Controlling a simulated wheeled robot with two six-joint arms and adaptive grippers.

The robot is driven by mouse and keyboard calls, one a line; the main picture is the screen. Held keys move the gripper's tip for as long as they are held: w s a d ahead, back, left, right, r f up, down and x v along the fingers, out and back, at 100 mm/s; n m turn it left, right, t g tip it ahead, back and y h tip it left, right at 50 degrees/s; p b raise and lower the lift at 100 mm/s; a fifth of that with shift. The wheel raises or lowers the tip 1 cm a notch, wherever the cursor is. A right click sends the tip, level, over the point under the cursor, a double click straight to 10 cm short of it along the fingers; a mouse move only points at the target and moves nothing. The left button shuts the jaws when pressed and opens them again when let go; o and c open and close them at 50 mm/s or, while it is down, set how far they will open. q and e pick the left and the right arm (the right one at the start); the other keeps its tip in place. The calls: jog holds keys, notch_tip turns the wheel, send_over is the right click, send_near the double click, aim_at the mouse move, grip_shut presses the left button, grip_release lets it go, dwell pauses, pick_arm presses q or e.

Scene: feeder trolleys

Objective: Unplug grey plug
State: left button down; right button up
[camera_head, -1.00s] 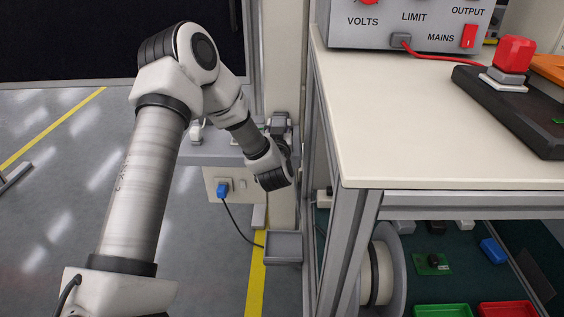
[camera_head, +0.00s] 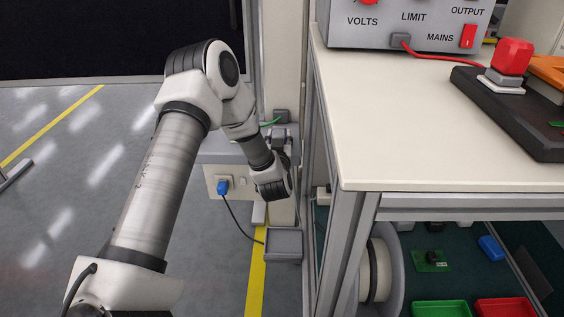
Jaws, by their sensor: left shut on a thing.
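A grey plug (camera_head: 281,116) with a green lead shows at the pale post beyond the bench. My left gripper (camera_head: 280,134) is small in the picture and partly hidden by its own wrist. It is shut on the grey plug, just in front of the post. I cannot tell whether the plug's pins are still in a socket. My right gripper is not in view.
A grey tray (camera_head: 283,244) is below. The white bench (camera_head: 400,140) and its metal frame stand close on the right. The floor at left is mostly clear.

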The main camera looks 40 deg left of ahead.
pick_arm(q)
grip_release()
dwell(0.4)
dwell(0.5)
jog(key=shift+s+d+r+p, duration=0.3)
jog(key=shift+s+d+p, duration=0.25)
jog(key=shift+s+d, duration=0.35)
jog(key=shift+r+p+v, duration=0.25)
jog(key=shift+p+v, duration=0.1)
jog(key=shift+v, duration=1)
jog(key=shift+r+p+v, duration=0.2)
jog(key=shift+p+v, duration=0.1)
jog(key=shift+v, duration=1.1)
notch_tip(320, 180, up, 6)
jog(key=p, duration=0.5)
jog(key=shift+p, duration=0.35)
